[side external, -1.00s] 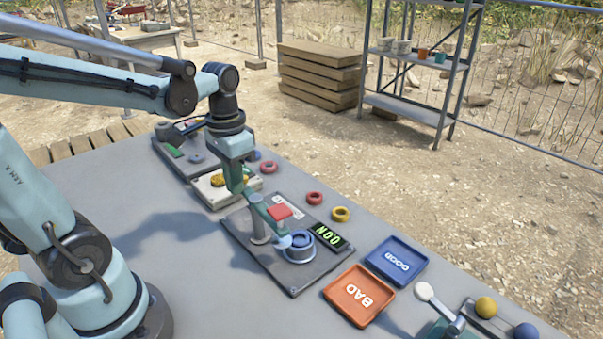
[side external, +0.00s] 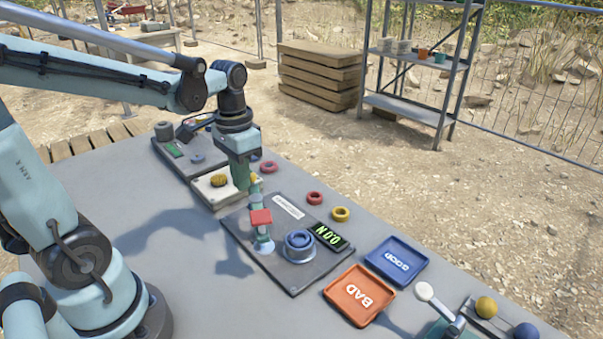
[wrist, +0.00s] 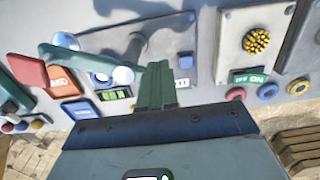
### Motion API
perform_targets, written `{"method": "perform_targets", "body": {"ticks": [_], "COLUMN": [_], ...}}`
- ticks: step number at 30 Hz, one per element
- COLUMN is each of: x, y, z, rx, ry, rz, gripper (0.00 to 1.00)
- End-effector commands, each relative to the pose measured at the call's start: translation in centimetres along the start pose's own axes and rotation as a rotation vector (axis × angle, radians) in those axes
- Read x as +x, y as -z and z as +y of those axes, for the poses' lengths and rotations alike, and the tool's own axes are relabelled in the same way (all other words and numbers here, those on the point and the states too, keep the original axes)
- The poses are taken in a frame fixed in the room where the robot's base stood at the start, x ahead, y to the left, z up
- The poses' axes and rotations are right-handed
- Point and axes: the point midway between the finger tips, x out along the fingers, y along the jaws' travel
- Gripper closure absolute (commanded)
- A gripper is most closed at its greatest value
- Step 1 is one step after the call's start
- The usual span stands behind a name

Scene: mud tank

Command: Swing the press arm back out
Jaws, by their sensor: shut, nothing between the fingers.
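The press arm is a green bar with a red tab (side external: 260,217) on a plate (side external: 240,232). Its pale pad end (side external: 268,248) stands left of the round seat with the blue ring (side external: 299,239), clear of it. The display (side external: 328,236) beside the seat shows green digits, seemingly 0.0 N. My gripper (side external: 254,188) is shut and empty, close behind the red tab; I cannot tell whether it touches the bar. In the wrist view my shut fingers (wrist: 158,68) point toward the plate, with the red tab (wrist: 27,70) at left.
A blue GOOD tray (side external: 397,260) and an orange BAD tray (side external: 359,295) lie right of the plate. A white box with a yellow brush-like top (side external: 218,181) stands at left. A lever device (side external: 437,305) is at front right.

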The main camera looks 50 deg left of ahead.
Motion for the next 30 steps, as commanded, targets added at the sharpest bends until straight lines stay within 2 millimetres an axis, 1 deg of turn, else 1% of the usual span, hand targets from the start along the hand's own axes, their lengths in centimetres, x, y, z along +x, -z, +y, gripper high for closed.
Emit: {"method": "perform_targets", "body": {"ticks": [5,19,25,30], "x": [0.0,0.0,0.0,0.0], "y": [0.1,1.6,1.6,1.3], "z": [0.0,0.2,0.1,-0.3], "rx": [0.000,0.000,-0.001,-0.001], "ry": [0.000,0.000,0.000,0.000], "rz": [0.000,0.000,0.000,0.000], "gripper": [1.00,1.00,1.00,1.00]}}
